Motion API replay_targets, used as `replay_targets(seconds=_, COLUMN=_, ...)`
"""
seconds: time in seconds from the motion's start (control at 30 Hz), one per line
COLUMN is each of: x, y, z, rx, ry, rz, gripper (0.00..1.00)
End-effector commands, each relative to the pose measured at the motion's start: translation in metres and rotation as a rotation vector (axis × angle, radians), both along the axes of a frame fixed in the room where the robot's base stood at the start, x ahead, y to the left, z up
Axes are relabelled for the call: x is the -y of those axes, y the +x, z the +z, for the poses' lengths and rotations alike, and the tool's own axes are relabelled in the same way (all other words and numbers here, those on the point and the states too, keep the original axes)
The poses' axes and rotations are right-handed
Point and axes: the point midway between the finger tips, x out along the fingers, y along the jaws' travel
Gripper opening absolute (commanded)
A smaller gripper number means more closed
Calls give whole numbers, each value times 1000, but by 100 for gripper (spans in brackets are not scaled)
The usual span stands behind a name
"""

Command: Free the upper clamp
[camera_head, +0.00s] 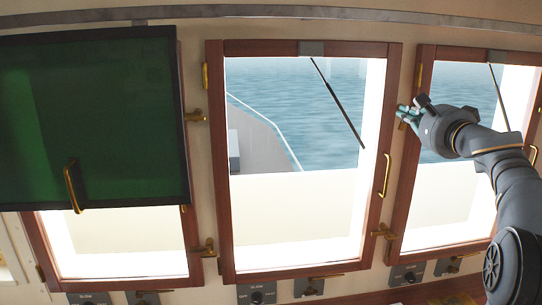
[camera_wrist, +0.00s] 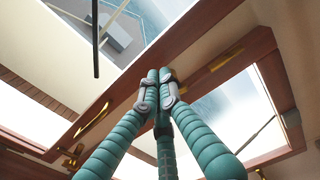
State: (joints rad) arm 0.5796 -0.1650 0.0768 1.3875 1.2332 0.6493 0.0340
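My gripper (camera_head: 403,110) is at the upper part of the frame post between the middle and right windows. A bit of brass, apparently the upper clamp (camera_head: 402,126), shows just under its fingertips in the head view and is mostly hidden. In the wrist view, my teal fingers (camera_wrist: 158,77) come together at their tips, in front of the wooden frame. The fingers hide what lies directly behind them, and I see no clamp between them. A lower clamp (camera_head: 383,232) sits further down the same post. It also shows in the wrist view (camera_wrist: 72,157).
The middle window (camera_head: 214,150) has a brass handle (camera_head: 386,175) below my gripper. A brass hinge (camera_head: 419,75) is above it on the right window. Switch panels (camera_head: 257,295) line the bottom.

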Motion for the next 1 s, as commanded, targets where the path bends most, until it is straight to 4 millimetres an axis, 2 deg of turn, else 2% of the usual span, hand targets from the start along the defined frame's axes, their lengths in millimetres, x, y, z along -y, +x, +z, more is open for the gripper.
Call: replay_targets(seconds=1.0, x=6, y=3, z=-1, rx=0, ry=0, rz=0, gripper=0)
